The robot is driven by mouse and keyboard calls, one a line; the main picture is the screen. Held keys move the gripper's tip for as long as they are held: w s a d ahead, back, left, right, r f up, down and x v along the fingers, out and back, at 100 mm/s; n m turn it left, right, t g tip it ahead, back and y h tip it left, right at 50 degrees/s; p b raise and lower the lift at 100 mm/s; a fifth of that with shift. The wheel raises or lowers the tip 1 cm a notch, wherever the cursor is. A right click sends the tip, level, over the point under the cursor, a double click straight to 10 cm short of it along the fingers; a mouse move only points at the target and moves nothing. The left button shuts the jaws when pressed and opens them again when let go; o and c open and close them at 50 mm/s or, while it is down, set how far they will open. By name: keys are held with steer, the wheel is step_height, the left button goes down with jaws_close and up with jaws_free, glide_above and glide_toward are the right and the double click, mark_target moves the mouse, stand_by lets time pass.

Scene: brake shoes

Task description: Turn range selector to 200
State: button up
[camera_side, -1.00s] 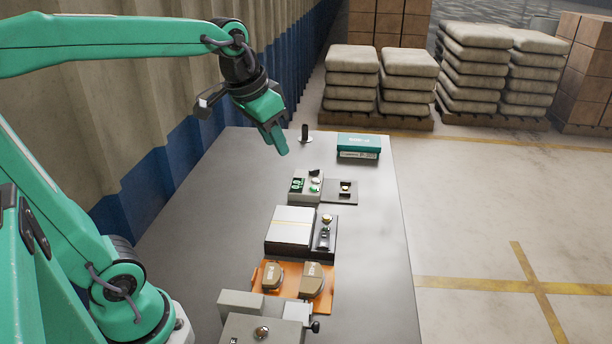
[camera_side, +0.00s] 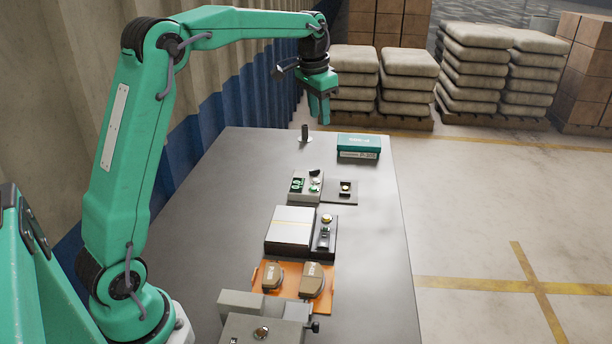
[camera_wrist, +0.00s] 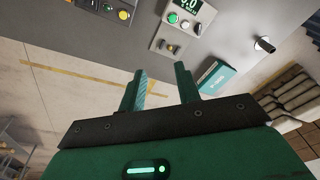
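The meter (camera_side: 305,186) is a small grey box with a green-lit display, a green button, a pale round knob and a black part on its right side. It also shows at the top of the wrist view, where the display (camera_wrist: 188,6) is partly cut off. The pale knob (camera_wrist: 185,24), which looks like the range selector, sits beside the green button (camera_wrist: 173,19); its markings are too small to read. My gripper (camera_side: 321,113) is raised beyond the table's far end, well away from the meter. Its two fingers (camera_wrist: 162,86) are apart with nothing between them.
A teal box (camera_side: 358,146) and an upright dark post (camera_side: 305,133) stand at the far end. Nearer are a scale (camera_side: 290,228) and an orange tray (camera_side: 262,300) with brake shoes. The table's left side is clear.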

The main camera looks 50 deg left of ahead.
steer(key=w+a+f+g, duration=0.1)
steer(key=w+a+f, duration=0.5)
steer(key=f, duration=0.1)
steer(key=g, duration=0.1)
glide_toward(313, 170)
steer(key=shift+w+a+f+m+h, duration=0.1)
steer(key=shift+a+m+h, duration=0.05)
steer(key=shift+m+h, duration=0.2)
steer(key=shift+a+f, duration=0.1)
steer(key=shift+f, duration=0.15)
steer(key=shift+f, duration=0.15)
steer(key=shift+f, duration=3.7)
jaws_close()
